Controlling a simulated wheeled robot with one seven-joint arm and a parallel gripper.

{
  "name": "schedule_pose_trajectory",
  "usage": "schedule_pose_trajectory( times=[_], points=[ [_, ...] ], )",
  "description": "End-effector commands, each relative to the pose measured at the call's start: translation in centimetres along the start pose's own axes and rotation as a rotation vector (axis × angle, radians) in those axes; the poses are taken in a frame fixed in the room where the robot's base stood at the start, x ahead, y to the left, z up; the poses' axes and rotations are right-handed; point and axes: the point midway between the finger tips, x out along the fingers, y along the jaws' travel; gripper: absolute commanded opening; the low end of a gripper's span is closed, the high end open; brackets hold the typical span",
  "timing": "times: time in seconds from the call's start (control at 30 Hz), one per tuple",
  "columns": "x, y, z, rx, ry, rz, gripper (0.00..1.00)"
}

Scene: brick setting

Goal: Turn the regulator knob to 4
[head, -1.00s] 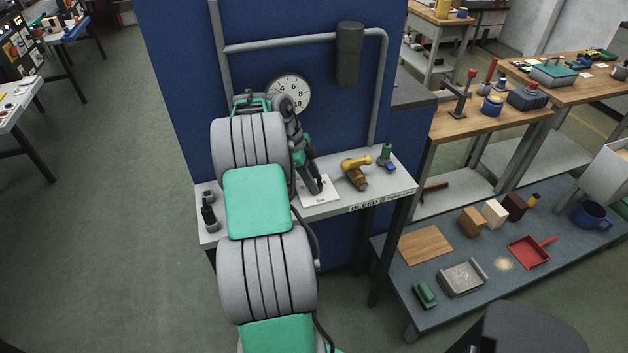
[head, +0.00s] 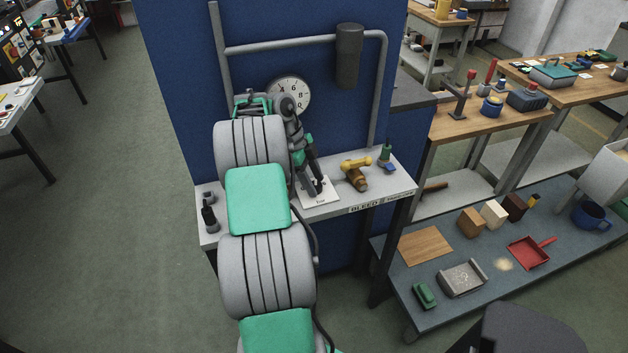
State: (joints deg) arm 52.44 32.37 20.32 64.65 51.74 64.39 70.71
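A round white gauge (head: 290,94) with black numbers is on the blue panel; part of its lower left is hidden behind my arm. I cannot make out its needle. No regulator knob shows clearly; my arm hides part of the panel and shelf. My gripper (head: 316,190) points down over a white printed card (head: 320,199) on the grey shelf. Its dark fingers look apart, with nothing seen between them. A brass valve-like fitting (head: 355,174) lies on the shelf, right of my gripper and apart from it.
The grey shelf (head: 342,207) has a "BLEED" label on its front edge. A small green and blue item (head: 386,157) stands at its right end, and dark fittings (head: 209,216) at its left. Pipes (head: 290,46) and a dark cylinder (head: 348,56) are on the panel above.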

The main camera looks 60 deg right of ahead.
Motion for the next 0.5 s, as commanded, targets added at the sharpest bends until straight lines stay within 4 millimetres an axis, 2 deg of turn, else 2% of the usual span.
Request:
schedule_pose_trajectory(
  times=[0.3,0.37,0.5],
  points=[
    [-0.3,0.0,0.0,-0.001,0.0,0.0,0.57],
    [-1.1,0.0,0.0,-0.002,0.0,-0.001,0.57],
    [-4.2,-0.1,-0.1,0.0,-0.001,-0.002,0.57]
  ],
)
